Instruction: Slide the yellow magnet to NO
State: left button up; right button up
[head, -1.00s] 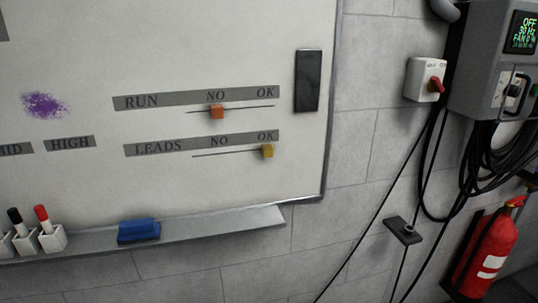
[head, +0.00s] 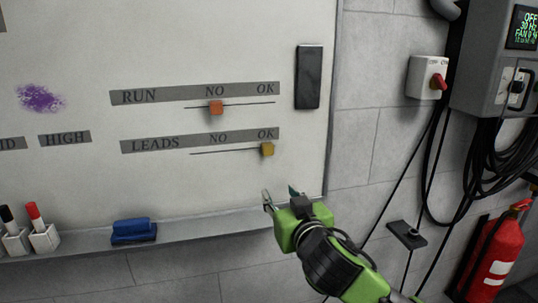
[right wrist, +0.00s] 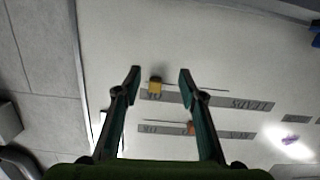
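The yellow magnet (head: 267,150) sits on the LEADS line of the whiteboard (head: 200,45), at its right end under OK. The word NO (head: 219,138) on the LEADS strip is to its left. My right gripper (head: 281,193) is below the magnet, near the board's lower right corner, open and apart from it. In the right wrist view the yellow magnet (right wrist: 155,86) shows between the two spread fingers, nearer the left one, with nothing held. My left gripper is not in view.
An orange magnet (head: 216,108) sits on the RUN line under NO. A blue eraser (head: 134,231) and pens in white holders (head: 44,238) are on the tray (head: 200,234) below. A black strip (head: 308,77) is at the board's right. The board around the yellow magnet is clear.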

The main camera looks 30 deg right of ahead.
aim_at(268, 150)
notch_tip(268, 150, up, 7)
jog(key=s+t, duration=0.2)
jog(key=p+x, duration=0.1)
jog(key=x, duration=0.3)
jog(key=p+x, duration=0.1)
jog(key=x, duration=0.4)
jog(key=p+x, duration=0.1)
jog(key=x, duration=0.4)
jog(key=shift+f+p, duration=0.4)
jog(key=shift+f, duration=0.05)
jog(key=shift+s, duration=0.1)
grip_shut()
